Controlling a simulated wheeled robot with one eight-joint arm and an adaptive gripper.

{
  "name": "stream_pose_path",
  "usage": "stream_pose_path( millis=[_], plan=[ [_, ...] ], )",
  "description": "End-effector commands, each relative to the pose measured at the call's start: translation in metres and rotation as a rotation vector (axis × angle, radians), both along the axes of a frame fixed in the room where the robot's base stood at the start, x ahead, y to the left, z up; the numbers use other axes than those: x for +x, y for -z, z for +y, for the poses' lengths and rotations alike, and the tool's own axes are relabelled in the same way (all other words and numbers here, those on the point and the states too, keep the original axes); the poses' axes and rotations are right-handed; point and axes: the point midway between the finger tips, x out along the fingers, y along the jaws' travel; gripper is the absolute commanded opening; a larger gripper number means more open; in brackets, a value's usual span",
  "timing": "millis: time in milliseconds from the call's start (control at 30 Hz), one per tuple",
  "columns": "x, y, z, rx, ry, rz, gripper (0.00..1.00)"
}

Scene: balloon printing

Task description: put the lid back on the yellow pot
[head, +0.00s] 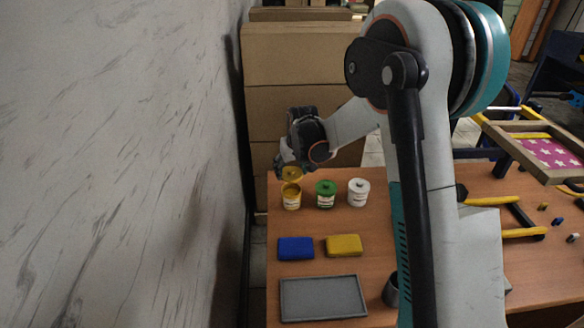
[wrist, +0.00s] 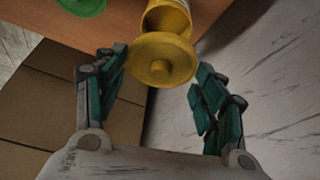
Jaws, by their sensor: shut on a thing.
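The yellow pot (head: 291,199) stands at the left end of a row of three pots at the table's far side. The yellow lid (head: 292,174), round with a knob, is just above it. In the wrist view the lid (wrist: 163,62) faces me knob side up, between my fingers. Behind it the pot (wrist: 168,14) shows part of its open mouth, so the lid is off the pot. My gripper (head: 284,168) is shut on the lid; it also shows in the wrist view (wrist: 160,84). The finger contact is not clear to see.
A green pot (head: 326,196) and a white pot (head: 358,194) stand to the right, both lidded. A blue block (head: 296,248), a yellow block (head: 344,245) and a grey tray (head: 322,298) lie nearer. A marbled wall (head: 120,160) is close on the left. Cardboard boxes (head: 300,55) stand behind.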

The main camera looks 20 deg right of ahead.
Motion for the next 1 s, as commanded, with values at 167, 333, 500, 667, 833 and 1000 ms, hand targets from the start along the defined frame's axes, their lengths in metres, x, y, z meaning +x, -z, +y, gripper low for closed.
stream_pose_path(
  millis=[167,333,500,667,833,1000],
  plan=[
    [0.0,0.014,0.0,0.0,0.0,0.0,0.55],
    [0.0,0.03,0.0,0.0,0.0,0.0,0.55],
    [0.0,0.046,0.0,0.0,0.0,0.0,0.55],
    [0.0,0.055,0.0,0.0,0.0,0.0,0.55],
    [0.0,0.058,0.0,0.0,0.0,0.0,0.55],
    [0.0,0.057,0.0,0.0,0.0,0.0,0.55]
  ],
)
